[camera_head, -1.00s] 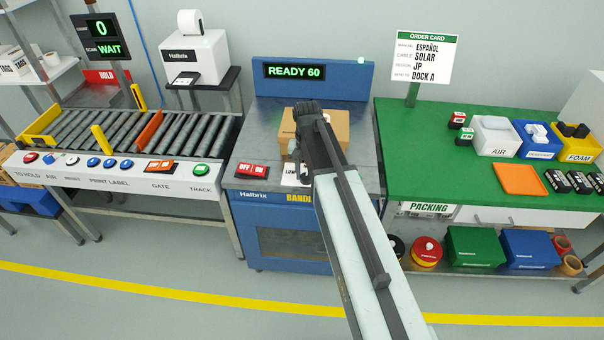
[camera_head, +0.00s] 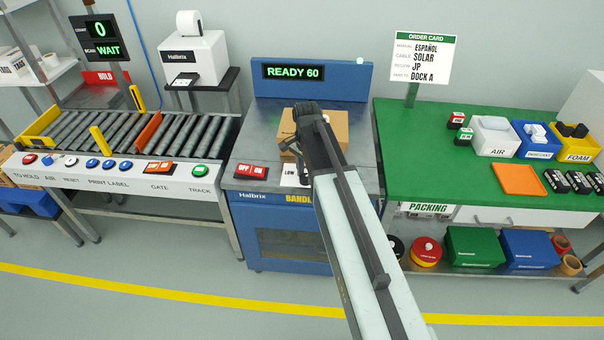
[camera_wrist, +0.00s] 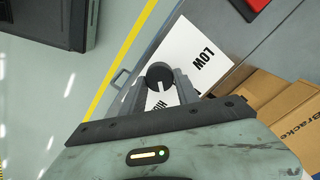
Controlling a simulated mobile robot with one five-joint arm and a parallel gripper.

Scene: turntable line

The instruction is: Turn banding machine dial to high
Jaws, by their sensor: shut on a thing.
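The banding machine (camera_head: 330,188) stands in the middle of the head view, its display (camera_head: 294,72) reading READY 60. In the wrist view its round black dial (camera_wrist: 159,75) sits between the fingertips of my gripper (camera_wrist: 160,88). My gripper is shut on the dial. A white line on the dial points down toward my gripper, on the side of the partly hidden HIGH lettering. The white label plate (camera_wrist: 196,58) shows LOW clearly to the right of the dial. In the head view my arm hides the dial.
A cardboard box (camera_head: 338,122) sits on the banding machine behind my gripper. The red OFF/ON switch (camera_head: 251,171) lies left of the label. A roller conveyor (camera_head: 185,130) stands left and a green packing table (camera_head: 450,178) right. The floor in front is clear.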

